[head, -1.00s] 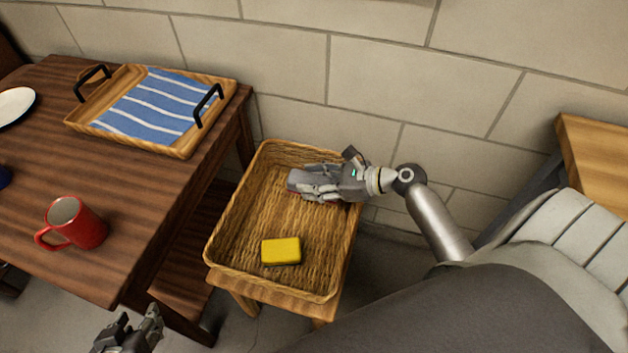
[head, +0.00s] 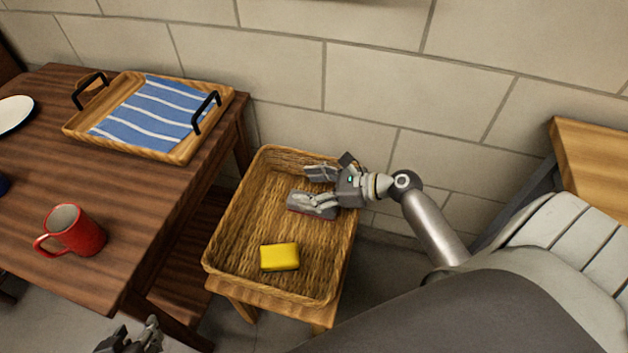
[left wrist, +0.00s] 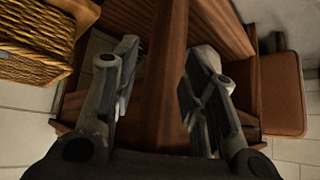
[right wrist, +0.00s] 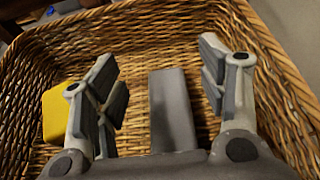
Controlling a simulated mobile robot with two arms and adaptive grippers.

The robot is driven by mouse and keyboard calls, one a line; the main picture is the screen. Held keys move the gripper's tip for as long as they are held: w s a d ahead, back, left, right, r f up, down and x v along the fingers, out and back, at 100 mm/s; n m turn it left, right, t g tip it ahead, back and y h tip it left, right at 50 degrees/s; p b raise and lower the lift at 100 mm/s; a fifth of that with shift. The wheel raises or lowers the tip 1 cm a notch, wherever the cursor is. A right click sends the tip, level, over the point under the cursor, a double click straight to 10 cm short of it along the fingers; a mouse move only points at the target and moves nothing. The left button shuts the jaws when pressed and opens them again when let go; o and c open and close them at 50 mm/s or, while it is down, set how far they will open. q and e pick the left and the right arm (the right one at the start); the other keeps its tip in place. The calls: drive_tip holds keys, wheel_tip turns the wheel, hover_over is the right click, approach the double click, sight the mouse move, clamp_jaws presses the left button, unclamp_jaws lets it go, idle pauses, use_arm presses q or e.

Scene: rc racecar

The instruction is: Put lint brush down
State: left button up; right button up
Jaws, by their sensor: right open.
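The lint brush, a grey block, lies in the wicker basket (head: 228,232) near its right side. It shows in the right wrist view (right wrist: 172,112) between my right gripper's fingers, with a gap on each side. In the head view it is partly hidden by a finger. My right gripper (head: 318,187) is open inside the basket, its fingers spread; the right wrist view shows it too (right wrist: 165,80). My left gripper (head: 130,335) is at the bottom left of the head view, and the left wrist view shows its fingers apart and empty (left wrist: 165,60).
A yellow sponge (head: 280,257) lies in the front of the basket, which stands on a small wooden stool (head: 318,312). The wooden table (head: 140,200) at left holds a red mug (head: 78,232) and a tray (head: 180,153) with a blue striped cloth (head: 150,112). A wall stands behind.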

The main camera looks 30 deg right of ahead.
drive_tip(key=shift+s+a+f, duration=0.15)
drive_tip(key=shift+s+f, duration=0.05)
drive_tip(key=shift+s, duration=0.05)
use_arm(q)
drive_tip(key=s+a+f+g+y+p, duration=0.1)
drive_tip(key=s+g, duration=0.3)
drive_tip(key=s, duration=0.4)
drive_tip(key=shift+a+f+p, duration=0.6)
drive_tip(key=shift+a+f, duration=0.05)
drive_tip(key=shift+a, duration=0.05)
use_arm(e)
drive_tip(key=v, duration=0.7)
drive_tip(key=shift+d+r, duration=0.35)
drive_tip(key=shift+r, duration=0.15)
